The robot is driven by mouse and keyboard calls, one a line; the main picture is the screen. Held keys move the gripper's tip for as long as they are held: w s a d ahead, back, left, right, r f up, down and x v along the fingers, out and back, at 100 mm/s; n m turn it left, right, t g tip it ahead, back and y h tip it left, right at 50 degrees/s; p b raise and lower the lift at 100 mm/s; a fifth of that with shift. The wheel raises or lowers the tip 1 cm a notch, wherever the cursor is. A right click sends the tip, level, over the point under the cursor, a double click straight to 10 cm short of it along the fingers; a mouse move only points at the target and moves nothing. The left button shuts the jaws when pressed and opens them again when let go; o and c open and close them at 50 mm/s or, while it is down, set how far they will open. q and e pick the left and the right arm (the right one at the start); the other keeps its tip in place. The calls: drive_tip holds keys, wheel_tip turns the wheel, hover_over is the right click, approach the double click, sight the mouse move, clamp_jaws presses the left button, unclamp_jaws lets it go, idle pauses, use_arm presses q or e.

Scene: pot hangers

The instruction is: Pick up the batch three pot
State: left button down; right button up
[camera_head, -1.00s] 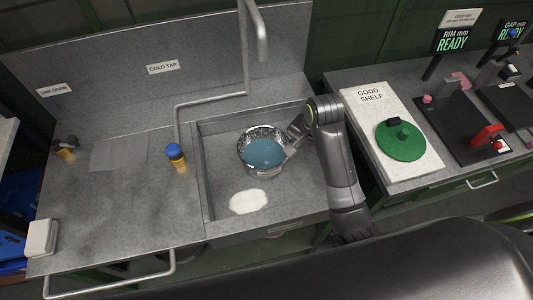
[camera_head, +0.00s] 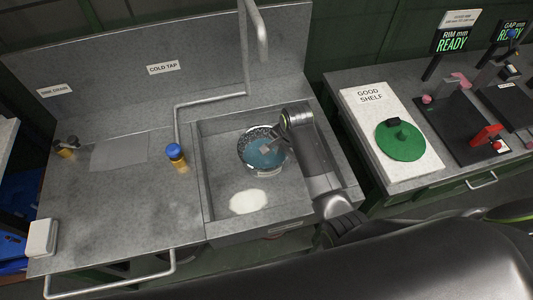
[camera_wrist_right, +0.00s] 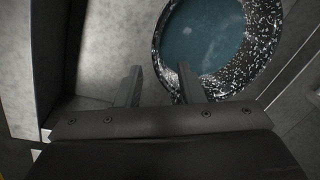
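A speckled round pot (camera_head: 247,163) with blue-green liquid inside stands in the sink basin in the head view. In the right wrist view the pot (camera_wrist_right: 262,62) fills the upper right, with its speckled wall and the liquid showing. My right gripper (camera_head: 268,147) reaches over the pot's right side. In the right wrist view my right gripper (camera_wrist_right: 158,84) has its two fingers apart, with nothing clearly held between them. The right finger lies over or at the near left edge of the pot; I cannot tell if it touches. My left gripper is not in view.
The sink basin (camera_head: 222,190) has raised walls, and a white patch (camera_head: 248,201) lies in it. A green lid-like disc (camera_head: 400,147) lies on the good shelf (camera_head: 372,118) at right.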

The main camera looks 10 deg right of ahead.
sight(283, 161)
drive_tip(key=shift+w+f+p, duration=0.15)
drive_tip(key=shift+f+p, duration=0.15)
drive_tip(key=shift+f, duration=1.2)
drive_tip(key=shift+w+f+p, duration=0.15)
drive_tip(key=shift+f+p, duration=0.15)
drive_tip(key=shift+f, duration=1.15)
clamp_jaws()
drive_tip(key=shift+w+r, duration=0.1)
drive_tip(key=shift+w, duration=0.05)
